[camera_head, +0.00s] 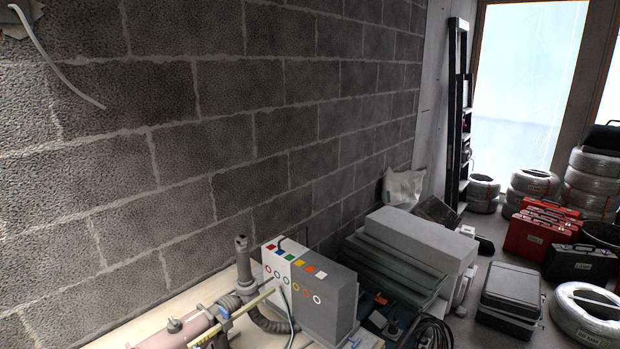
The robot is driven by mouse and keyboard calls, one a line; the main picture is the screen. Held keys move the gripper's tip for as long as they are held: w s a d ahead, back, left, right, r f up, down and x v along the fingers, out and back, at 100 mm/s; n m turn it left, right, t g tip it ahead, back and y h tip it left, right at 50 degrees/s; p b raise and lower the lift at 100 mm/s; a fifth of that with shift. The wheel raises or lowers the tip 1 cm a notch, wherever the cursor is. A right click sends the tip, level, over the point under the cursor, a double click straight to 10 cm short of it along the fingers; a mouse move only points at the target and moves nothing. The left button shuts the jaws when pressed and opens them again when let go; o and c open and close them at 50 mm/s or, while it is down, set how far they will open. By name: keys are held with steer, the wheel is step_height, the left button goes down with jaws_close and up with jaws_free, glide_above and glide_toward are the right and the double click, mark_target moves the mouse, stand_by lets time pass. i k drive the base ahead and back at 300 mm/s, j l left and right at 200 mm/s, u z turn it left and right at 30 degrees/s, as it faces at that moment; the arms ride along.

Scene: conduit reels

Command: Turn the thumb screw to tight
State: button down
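I cannot make out the thumb screw for certain. A pinkish pipe (190,331) lies at the bottom edge on a pale wooden bench (205,290). A small knob (174,325) stands on top of the pipe, and a small blue part (222,312) sits at its right end; either is too small to identify. A dark ribbed conduit (268,322) curves beside them, and a grey upright piece (243,258) stands behind. My gripper is not in view.
A grey box (335,300) with coloured squares and rings on its white face stands right of the pipe. A thin yellow rod (235,314) slants before it. A block wall (230,130) runs behind. Stacked grey boards (410,240), cases (510,290) and conduit reels (590,315) crowd the floor at right.

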mark_target(225, 314)
steer(key=u, duration=1.25)
steer(key=i+j+z, duration=0.35)
steer(key=i+j, duration=0.3)
steer(key=i, duration=0.05)
